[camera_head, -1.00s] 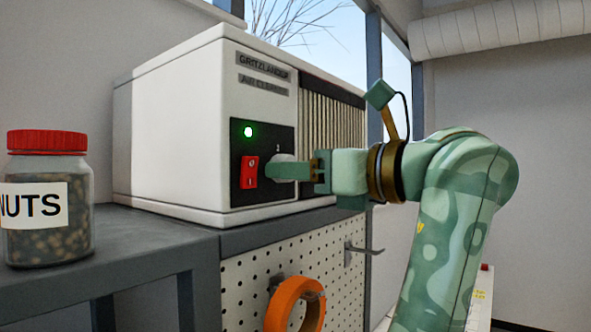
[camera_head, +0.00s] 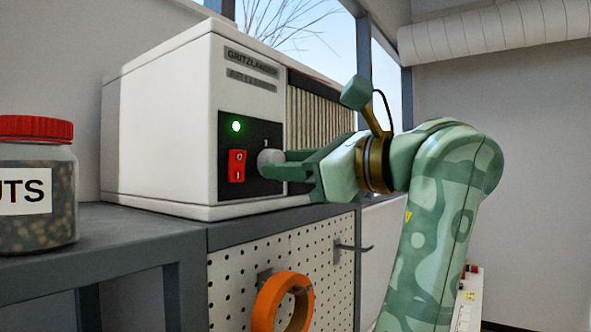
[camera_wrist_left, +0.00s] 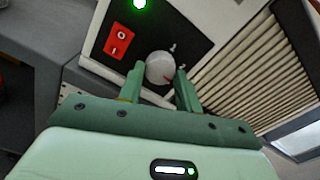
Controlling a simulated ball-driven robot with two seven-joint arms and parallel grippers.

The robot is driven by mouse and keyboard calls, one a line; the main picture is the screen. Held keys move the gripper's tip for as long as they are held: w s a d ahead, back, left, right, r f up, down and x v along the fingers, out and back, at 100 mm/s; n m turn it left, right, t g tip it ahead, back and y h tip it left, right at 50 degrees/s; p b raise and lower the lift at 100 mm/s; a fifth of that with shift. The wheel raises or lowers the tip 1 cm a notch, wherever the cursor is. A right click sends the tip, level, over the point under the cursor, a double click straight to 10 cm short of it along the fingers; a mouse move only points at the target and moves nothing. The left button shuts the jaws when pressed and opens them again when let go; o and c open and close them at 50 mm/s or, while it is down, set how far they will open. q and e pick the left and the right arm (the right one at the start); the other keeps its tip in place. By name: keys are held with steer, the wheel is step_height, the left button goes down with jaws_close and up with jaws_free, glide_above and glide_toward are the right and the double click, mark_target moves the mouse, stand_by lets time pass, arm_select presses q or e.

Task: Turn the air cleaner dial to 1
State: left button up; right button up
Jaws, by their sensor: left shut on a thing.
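The white air cleaner (camera_head: 160,125) stands on a grey bench, with a black control panel on its front. The panel has a lit green lamp (camera_head: 236,127), a red rocker switch (camera_head: 237,166) and a round grey dial (camera_head: 268,157). My left gripper (camera_head: 283,166) is at the dial. In the left wrist view the dial (camera_wrist_left: 159,66) sits between the two green fingers (camera_wrist_left: 160,80), which are shut on it. The dial's exact setting cannot be told. My right gripper is not in view.
A red-lidded jar of nuts (camera_head: 36,190) stands on the bench (camera_head: 130,227) at left. Below the air cleaner, an orange tape roll (camera_head: 268,305) and an empty hook (camera_head: 352,248) are on a pegboard (camera_head: 235,290). The vent slats (camera_wrist_left: 245,75) lie right of the panel.

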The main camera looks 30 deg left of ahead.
arm_select(q)
steer(key=n, duration=0.5)
steer(key=n+b, duration=0.1)
steer(key=n, duration=0.4)
steer(key=n+b, duration=0.1)
steer(key=n, duration=0.4)
steer(key=shift+r+n, duration=0.25)
steer(key=shift+n, duration=0.05)
steer(key=shift+a+n, duration=0.1)
steer(key=shift+n, duration=1.8)
steer(key=shift+w, duration=0.1)
